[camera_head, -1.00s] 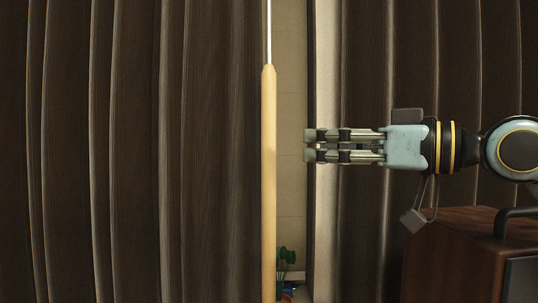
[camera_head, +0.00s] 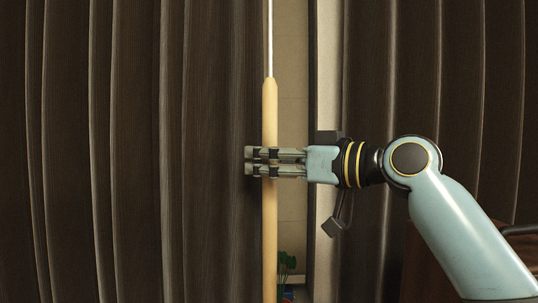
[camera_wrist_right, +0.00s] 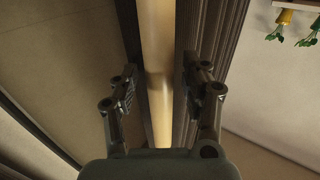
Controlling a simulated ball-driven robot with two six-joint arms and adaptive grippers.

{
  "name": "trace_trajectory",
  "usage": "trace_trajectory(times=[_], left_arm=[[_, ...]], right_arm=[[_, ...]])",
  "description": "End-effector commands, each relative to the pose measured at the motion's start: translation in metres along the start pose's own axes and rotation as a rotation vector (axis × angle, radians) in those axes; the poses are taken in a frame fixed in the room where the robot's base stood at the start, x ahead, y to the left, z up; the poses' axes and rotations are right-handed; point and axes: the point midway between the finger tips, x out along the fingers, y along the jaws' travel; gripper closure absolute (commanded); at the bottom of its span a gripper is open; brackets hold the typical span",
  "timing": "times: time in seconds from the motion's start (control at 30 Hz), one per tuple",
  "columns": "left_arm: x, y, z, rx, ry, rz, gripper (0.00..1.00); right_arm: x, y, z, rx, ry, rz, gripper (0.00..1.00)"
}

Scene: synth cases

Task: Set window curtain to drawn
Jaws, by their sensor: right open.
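A brown pleated window curtain hangs in two panels, a wide left one (camera_head: 130,150) and a right one (camera_head: 395,70), with a narrow gap between them. A pale wooden draw wand (camera_head: 270,120) hangs upright on a thin white rod at the left panel's inner edge. My right gripper (camera_head: 250,162) reaches across the wand from the right, fingertips just past it. In the right wrist view the wand (camera_wrist_right: 155,60) runs between the two spread fingers, with visible space to the fingers. The gripper is open. My left gripper is not in view.
Through the gap I see a pale wall (camera_head: 293,100) and a small green plant (camera_head: 286,262) low down. A dark wooden box-like piece (camera_head: 415,265) stands at lower right, partly hidden by my arm.

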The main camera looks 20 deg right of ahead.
Motion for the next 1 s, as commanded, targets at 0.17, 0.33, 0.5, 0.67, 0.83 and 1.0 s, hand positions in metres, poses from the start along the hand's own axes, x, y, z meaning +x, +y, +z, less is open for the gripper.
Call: trace_trajectory(times=[0.17,0.33,0.5,0.67,0.83,1.0], left_arm=[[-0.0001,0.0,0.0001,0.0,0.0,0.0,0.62],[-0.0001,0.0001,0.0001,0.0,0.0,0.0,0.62],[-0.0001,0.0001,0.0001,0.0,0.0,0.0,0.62],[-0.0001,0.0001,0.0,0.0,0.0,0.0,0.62],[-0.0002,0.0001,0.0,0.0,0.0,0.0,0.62],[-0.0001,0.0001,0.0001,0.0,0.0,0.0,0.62]], right_arm=[[0.0012,0.0,0.0005,0.0,-0.001,0.0,0.53],[0.001,0.0,0.0005,0.0,0.0,0.0,0.62],[0.0009,0.0001,0.0004,0.0,0.0,0.0,0.84],[0.0008,0.0001,0.0004,0.0,0.0,0.0,1.0],[0.0008,0.0001,0.0004,0.0,-0.001,0.0,1.0],[0.0007,-0.0002,0.0008,0.001,-0.001,-0.001,1.0]])
